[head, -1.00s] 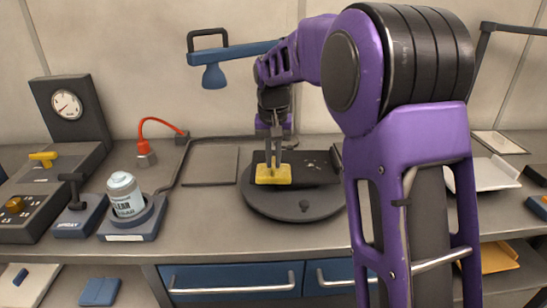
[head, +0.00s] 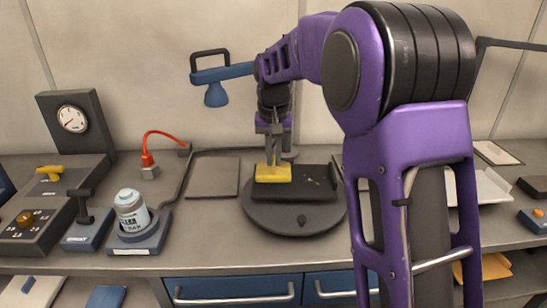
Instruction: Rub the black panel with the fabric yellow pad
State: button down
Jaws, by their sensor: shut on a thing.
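The black panel (head: 312,190) lies on a round dark turntable (head: 278,217) on the bench, with a few light specks on its right part. The yellow pad (head: 273,173) sits at the panel's left end, seemingly touching its top. My gripper (head: 273,158) points down and is shut on the pad from above. My arm hides the turntable's far right edge.
A flat grey plate (head: 213,177) lies left of the turntable. A bottle (head: 131,209) in a holder, a red flexible hose (head: 149,155) and a gauge box (head: 73,120) stand further left.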

jog(key=shift+r, duration=0.15)
jog(key=shift+r+p, duration=1.25)
jog(key=shift+r, duration=0.2)
